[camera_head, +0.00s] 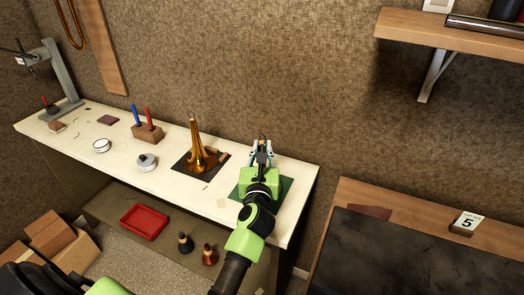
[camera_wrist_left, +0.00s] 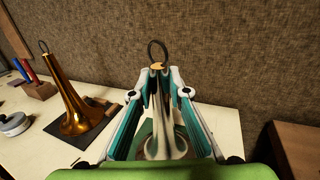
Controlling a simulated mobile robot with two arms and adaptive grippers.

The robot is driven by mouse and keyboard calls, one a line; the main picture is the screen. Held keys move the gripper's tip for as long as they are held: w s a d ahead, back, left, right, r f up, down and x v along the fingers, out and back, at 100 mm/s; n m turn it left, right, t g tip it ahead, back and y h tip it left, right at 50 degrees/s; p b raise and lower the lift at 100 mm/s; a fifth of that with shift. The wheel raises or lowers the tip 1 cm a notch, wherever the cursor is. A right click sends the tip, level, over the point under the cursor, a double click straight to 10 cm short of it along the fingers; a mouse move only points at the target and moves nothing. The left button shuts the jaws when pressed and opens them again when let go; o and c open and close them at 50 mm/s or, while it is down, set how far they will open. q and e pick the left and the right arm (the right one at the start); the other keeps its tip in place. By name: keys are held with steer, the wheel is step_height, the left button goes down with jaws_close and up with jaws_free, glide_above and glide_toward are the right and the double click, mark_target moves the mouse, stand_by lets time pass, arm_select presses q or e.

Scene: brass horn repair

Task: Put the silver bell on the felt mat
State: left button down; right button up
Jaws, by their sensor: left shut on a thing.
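The silver bell (camera_wrist_left: 165,146) is a slim flared horn with a ring at its top, upright in the left wrist view. My left gripper (camera_head: 262,146) is shut on its upper stem, and its fingers (camera_wrist_left: 161,76) stand on both sides of it. The green felt mat (camera_head: 284,187) lies at the right end of the bench, under my left gripper. Part of the mat also shows around the bell's flare in the left wrist view. My gripper hides most of the bell in the head view. I cannot tell whether its rim touches the mat. My right gripper is not in view.
A brass bell (camera_head: 196,150) stands on a dark mat (camera_head: 183,168) just left of the green mat. A wooden block (camera_head: 148,133) with red and blue tools and round tins (camera_head: 147,161) stand farther left. The bench's front right edge is close to the green mat.

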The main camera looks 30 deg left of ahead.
arm_select(q)
steer(key=shift+f, duration=0.1)
steer(key=c, duration=1.9)
jaws_free()
steer(key=shift+r, duration=0.2)
steer(key=shift+b+v, duration=0.8)
steer(key=shift+v, duration=3)
